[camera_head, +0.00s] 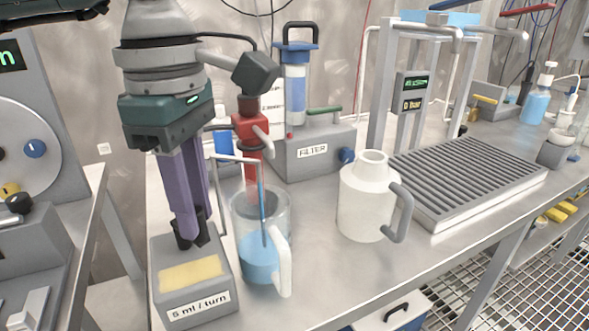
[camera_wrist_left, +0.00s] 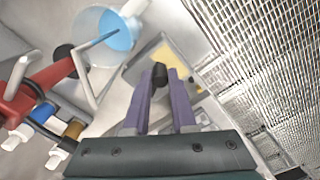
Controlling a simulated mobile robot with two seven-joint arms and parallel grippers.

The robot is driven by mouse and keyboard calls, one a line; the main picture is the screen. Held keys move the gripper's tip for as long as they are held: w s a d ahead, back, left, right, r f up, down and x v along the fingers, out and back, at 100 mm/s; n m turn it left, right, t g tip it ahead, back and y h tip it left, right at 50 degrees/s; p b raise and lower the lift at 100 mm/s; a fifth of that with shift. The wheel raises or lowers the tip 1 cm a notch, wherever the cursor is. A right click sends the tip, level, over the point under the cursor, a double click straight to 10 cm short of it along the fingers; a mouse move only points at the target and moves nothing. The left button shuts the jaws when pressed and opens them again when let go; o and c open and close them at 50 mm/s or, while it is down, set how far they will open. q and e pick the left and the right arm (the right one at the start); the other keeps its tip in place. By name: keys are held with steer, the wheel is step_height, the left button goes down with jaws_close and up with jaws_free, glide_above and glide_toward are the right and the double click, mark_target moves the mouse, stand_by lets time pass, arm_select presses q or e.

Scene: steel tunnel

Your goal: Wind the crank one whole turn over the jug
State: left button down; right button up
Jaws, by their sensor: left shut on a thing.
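My left gripper (camera_head: 190,232) points down with its purple fingers shut on the black crank knob (camera_wrist_left: 160,74). The crank stands on a grey box labelled "5 ml / turn" (camera_head: 197,300) with a yellow panel on top; the fingers hide most of the crank arm. A clear jug (camera_head: 274,208) with a white handle stands just right of the box and holds blue liquid (camera_head: 257,262). A thin spout (camera_head: 237,158) reaches over the jug, with a blue stream or tube below it. The jug and liquid also show in the left wrist view (camera_wrist_left: 117,35). My right gripper is out of view.
A cream pitcher (camera_head: 364,205) with a grey handle stands to the right. A red valve (camera_head: 250,128) and the grey filter unit (camera_head: 312,150) stand behind the jug. A slatted tray (camera_head: 465,172) lies further right. The bench front between jug and pitcher is clear.

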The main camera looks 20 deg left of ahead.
arm_select(q)
steer(key=c, duration=0.7)
jaws_free()
step_height(320, 180, up, 10)
stand_by(0.4)
